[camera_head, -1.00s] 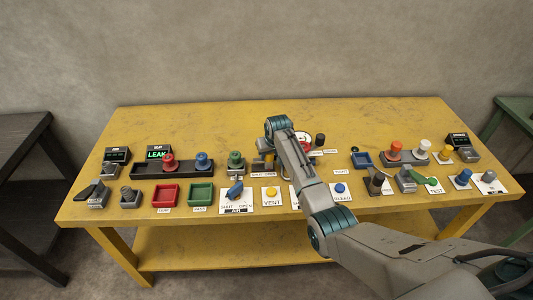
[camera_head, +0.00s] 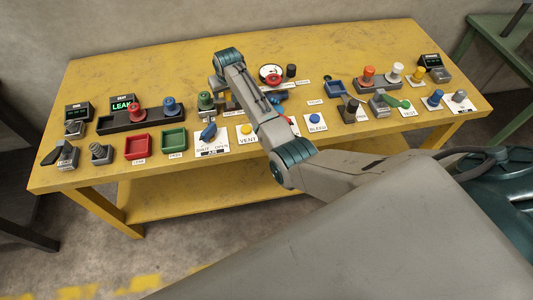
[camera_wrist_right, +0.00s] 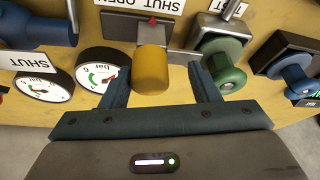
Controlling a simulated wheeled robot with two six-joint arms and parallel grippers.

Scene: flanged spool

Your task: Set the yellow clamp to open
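In the right wrist view the yellow clamp (camera_wrist_right: 152,70) is a rounded yellow handle on a grey plate. An upside-down SHUT OPEN label (camera_wrist_right: 140,6) lies beyond it, with a small red mark (camera_wrist_right: 152,20) between label and handle, nearer the word SHUT. My right gripper (camera_wrist_right: 160,76) is open, its two dark fingers on either side of the handle. The handle is close to the left finger, and a wider gap shows to the right one. In the head view my right arm hides the clamp. My left gripper is not in view.
Two round gauges (camera_wrist_right: 103,70) stand just left of the fingers; a green knob (camera_wrist_right: 222,66) is close on the right, with a blue knob (camera_wrist_right: 292,72) beyond. The yellow table (camera_head: 150,75) holds several other knobs, trays and labels; its back strip is clear.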

